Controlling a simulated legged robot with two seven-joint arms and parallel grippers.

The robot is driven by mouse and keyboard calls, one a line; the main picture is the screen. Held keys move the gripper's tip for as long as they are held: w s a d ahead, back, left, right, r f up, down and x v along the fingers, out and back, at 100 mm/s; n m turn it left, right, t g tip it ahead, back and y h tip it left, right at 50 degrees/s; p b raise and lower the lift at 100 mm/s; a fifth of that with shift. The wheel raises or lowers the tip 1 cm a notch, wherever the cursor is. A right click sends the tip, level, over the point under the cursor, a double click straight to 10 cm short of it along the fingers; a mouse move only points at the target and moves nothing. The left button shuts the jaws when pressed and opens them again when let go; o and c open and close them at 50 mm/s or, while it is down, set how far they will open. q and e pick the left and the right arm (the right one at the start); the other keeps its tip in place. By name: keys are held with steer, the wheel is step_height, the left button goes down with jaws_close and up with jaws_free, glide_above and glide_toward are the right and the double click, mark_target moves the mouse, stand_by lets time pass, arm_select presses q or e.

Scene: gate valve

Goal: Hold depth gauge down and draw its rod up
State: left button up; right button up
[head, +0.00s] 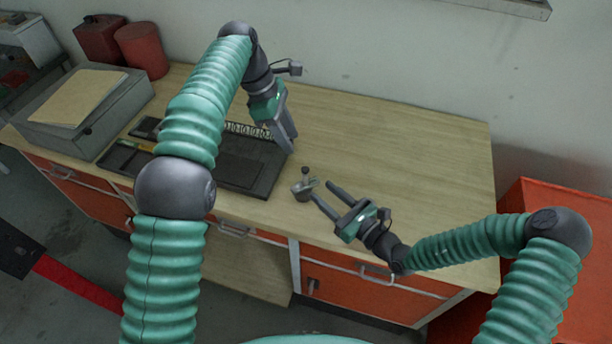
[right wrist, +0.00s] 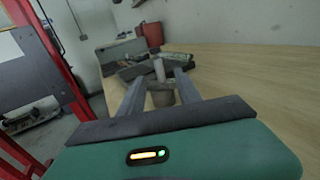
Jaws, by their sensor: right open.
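The depth gauge (head: 303,190) is a small grey piece with a short upright knob or rod, standing on the table near its front edge. In the right wrist view, the gauge (right wrist: 162,96) shows ahead, between the lines of my right fingers, its narrow upright part above a wider base. My right gripper (head: 320,190) is open, low over the table, its tips just right of the gauge; contact is unclear. My left gripper (head: 291,148) points down above the table, behind and a little left of the gauge, clear of it. Its finger gap is hard to see.
A dark tray (head: 235,175) with tools lies left of the gauge. A grey box (head: 85,110) with a folder on top is at the far left, with red canisters (head: 143,50) behind. The table (head: 420,150) is clear at the back right. A red cabinet (head: 570,210) stands right.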

mark_target(305, 181)
steer(key=x, duration=1.1)
steer(key=shift+s, duration=0.1)
jaws_close()
arm_select(q)
steer(key=shift+o, duration=0.2)
